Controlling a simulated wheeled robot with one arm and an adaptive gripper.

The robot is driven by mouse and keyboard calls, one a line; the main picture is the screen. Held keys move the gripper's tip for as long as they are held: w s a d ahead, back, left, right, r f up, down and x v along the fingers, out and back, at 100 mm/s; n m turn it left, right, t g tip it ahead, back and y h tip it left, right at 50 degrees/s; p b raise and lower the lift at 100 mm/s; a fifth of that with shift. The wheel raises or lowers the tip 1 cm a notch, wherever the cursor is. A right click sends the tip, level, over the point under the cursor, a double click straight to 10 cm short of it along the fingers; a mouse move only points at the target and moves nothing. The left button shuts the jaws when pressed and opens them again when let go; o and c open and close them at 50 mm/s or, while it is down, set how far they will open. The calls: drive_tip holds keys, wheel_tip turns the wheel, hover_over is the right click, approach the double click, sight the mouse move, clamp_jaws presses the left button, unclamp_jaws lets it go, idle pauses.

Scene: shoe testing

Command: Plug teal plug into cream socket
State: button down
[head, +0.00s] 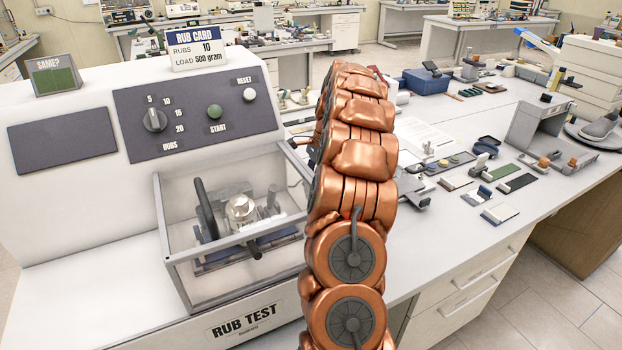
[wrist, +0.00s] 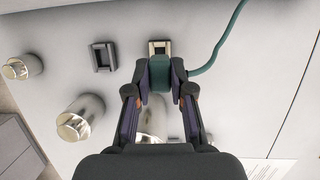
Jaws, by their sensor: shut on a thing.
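In the wrist view my gripper (wrist: 159,78) is shut on the teal plug (wrist: 159,71), with one finger on each side of it. A teal cord (wrist: 220,48) runs from the plug to the right and up out of the picture. The cream socket (wrist: 160,43) shows just above the plug, with a dark opening. The plug's top end is at or very near the socket's lower edge; I cannot tell if they touch. In the head view my copper-coloured arm hides the gripper, and I cannot make out plug or socket there.
A dark grey socket (wrist: 103,57) sits left of the cream one. Metal cylinders (wrist: 81,118) stand out from the pale surface at the left, near my gripper. In the head view the rub test machine (head: 195,120) stands left of my arm, and small items lie on the bench (head: 440,245).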

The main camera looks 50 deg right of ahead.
drive_tip(key=shift+f+b, duration=0.55)
drive_tip(key=shift+f, duration=1.25)
drive_tip(key=shift+f+b, duration=0.6)
drive_tip(key=shift+f, duration=0.8)
idle(0.8)
drive_tip(key=c, duration=0.9)
unclamp_jaws()
drive_tip(key=shift+c, duration=0.2)
drive_tip(key=v, duration=1.2)
drive_tip(key=shift+s, duration=0.15)
